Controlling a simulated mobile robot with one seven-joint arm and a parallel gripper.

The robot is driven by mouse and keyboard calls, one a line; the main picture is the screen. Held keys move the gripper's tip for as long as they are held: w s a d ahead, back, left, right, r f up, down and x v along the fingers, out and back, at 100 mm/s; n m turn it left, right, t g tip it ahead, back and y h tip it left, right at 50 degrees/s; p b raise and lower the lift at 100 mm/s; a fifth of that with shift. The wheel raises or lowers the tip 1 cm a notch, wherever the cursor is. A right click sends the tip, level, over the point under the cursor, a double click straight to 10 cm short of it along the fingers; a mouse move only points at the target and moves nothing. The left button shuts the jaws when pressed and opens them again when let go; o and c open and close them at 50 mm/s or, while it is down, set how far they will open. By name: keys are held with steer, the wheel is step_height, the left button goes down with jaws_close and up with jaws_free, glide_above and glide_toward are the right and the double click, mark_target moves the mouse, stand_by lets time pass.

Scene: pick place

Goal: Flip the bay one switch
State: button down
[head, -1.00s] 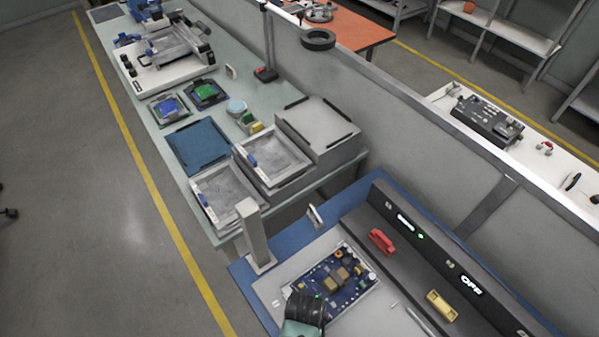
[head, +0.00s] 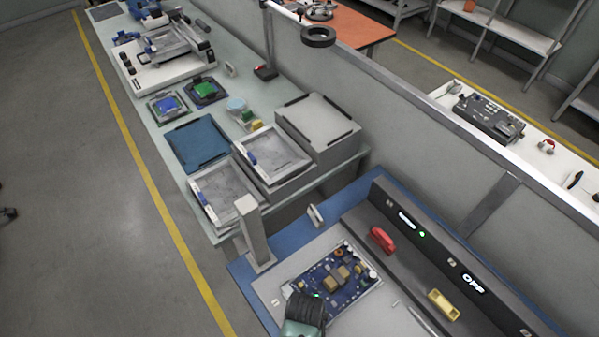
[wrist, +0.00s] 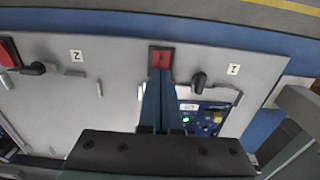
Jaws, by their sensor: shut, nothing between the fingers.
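In the wrist view, my gripper (wrist: 159,78) is shut and empty. Its blue-grey fingertips are at the lower edge of a red switch (wrist: 161,57) in a dark housing and overlap it; I cannot tell whether they touch. A plate marked 1 (wrist: 233,69) lies to its right, beside a black knob-like part (wrist: 198,81). A blue circuit board (wrist: 216,104) lies below, partly hidden by my gripper, with a green light lit. In the head view, the board (head: 352,290) lies flat on the bench, and my wrist hides the switch and fingertips.
A second red switch (wrist: 9,53) and a plate marked 2 (wrist: 77,56) are on the left in the wrist view. A dark console (head: 410,245) with lit displays, a red part (head: 382,240) and a yellow part (head: 443,305) run along the back. A grey post (head: 253,230) stands at the left.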

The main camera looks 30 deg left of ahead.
steer(key=shift+f, duration=0.1)
step_height(320, 180, up, 7)
steer(key=p, duration=0.7)
stand_by(0.6)
